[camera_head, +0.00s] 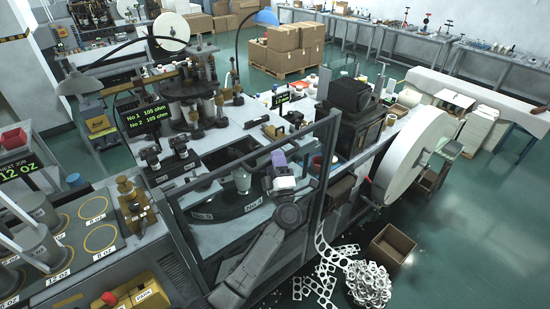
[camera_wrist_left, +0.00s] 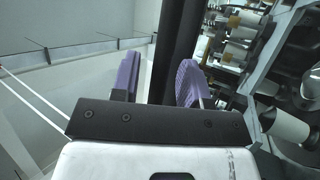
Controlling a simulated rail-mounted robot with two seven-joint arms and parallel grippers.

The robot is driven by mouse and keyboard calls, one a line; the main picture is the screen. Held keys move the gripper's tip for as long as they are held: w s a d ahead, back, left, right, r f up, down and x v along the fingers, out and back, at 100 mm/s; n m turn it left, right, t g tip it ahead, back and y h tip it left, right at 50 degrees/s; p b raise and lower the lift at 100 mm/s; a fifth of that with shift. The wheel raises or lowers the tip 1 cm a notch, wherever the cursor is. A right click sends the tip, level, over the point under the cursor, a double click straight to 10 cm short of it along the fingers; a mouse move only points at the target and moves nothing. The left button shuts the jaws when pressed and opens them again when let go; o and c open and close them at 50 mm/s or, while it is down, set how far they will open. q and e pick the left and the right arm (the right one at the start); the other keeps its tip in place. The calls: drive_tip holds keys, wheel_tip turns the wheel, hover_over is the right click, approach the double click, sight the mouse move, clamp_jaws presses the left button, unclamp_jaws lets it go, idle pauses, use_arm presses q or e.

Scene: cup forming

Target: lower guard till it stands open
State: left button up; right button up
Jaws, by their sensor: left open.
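The guard (camera_head: 327,160) is a clear panel in a dark metal frame, standing upright before the cup-forming machine in the head view. My left gripper (camera_head: 279,161), with purple fingers, is at the guard's upper rail, right of its middle. In the left wrist view the purple fingers of my left gripper (camera_wrist_left: 160,82) are apart. A dark bar (camera_wrist_left: 180,40), which looks like the guard's rail, runs between them; I cannot tell whether either finger touches it. My right gripper is not in view.
Behind the guard are the machine's turret (camera_head: 190,95) and dark round table. A large white paper reel (camera_head: 412,155) stands at the right. Punched scrap (camera_head: 368,283) and an open cardboard box (camera_head: 391,245) lie on the floor.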

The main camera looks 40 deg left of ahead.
use_arm(q)
drive_tip(key=shift+w+a+r, duration=0.1)
drive_tip(key=shift+a, duration=0.05)
drive_tip(key=shift+c, duration=0.3)
clamp_jaws()
idle(0.3)
